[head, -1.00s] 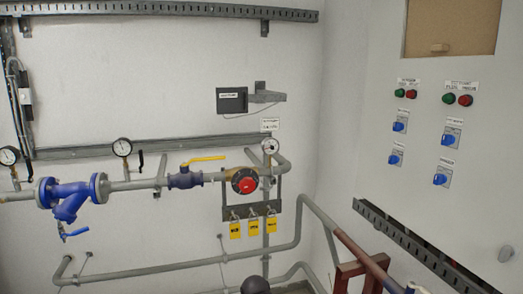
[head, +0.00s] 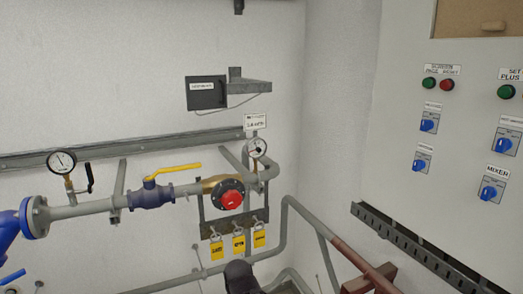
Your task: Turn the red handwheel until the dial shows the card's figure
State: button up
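The red handwheel (head: 231,199) sits on a brass-coloured valve body in the grey wall pipe, in the middle of the head view. The round white dial (head: 257,147) stands on the pipe just above and right of it; its needle reading is too small to read surely. The white card (head: 255,122) hangs on the wall directly above the dial; its print is too blurred to read. Nothing touches the handwheel. My gripper's fingers do not show; a dark rounded shape at the bottom edge, below the handwheel, may be part of my arm.
A yellow lever valve (head: 172,170) and another gauge (head: 61,161) are left of the handwheel. Yellow tags (head: 238,244) hang on padlocks below it. A grey cabinet (head: 400,60) with buttons and blue switches stands right. A pipe (head: 285,225) runs down beside the tags.

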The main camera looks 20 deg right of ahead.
aim_at(231, 199)
jog(key=z, duration=0.35)
jog(key=i, duration=0.85)
jog(key=z, duration=0.05)
